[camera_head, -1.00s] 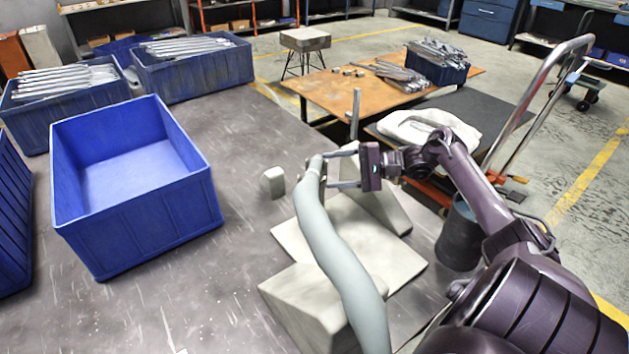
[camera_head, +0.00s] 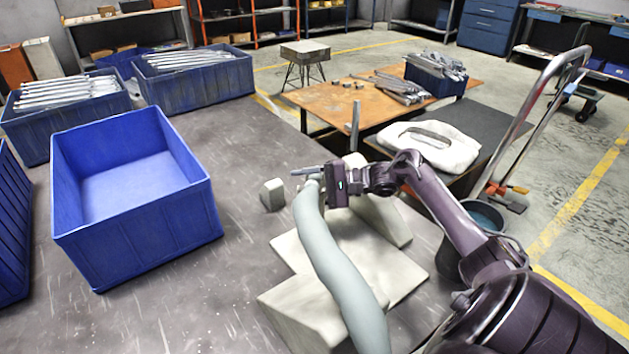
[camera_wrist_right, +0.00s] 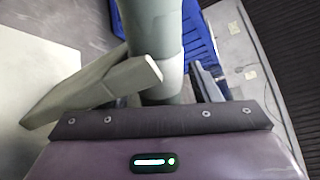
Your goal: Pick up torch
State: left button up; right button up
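The torch appears as a long, curved grey-green tube (camera_head: 335,262). It rises from the pale blocks at the front of the work surface to its top end in the head view. It also fills the top middle of the right wrist view (camera_wrist_right: 152,30). My right gripper (camera_head: 312,178) is at the torch's top end, its jaws spread around the tube. One finger shows above the tube's end, and the other is hidden behind the tube. In the wrist view a dark finger stands to the right of the tube. My left gripper is not in view.
Pale blocks and slabs (camera_head: 293,247) lie under and beside the tube, with a small pale block (camera_head: 272,195) nearby. An empty blue crate (camera_head: 145,235) stands at left. A rusty table (camera_head: 330,97), a hand truck (camera_head: 535,110) and a bucket (camera_head: 470,245) are beyond.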

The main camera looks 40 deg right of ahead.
jog(key=c, duration=0.9)
jog(key=shift+c, duration=0.4)
jog(key=shift+r, duration=0.2)
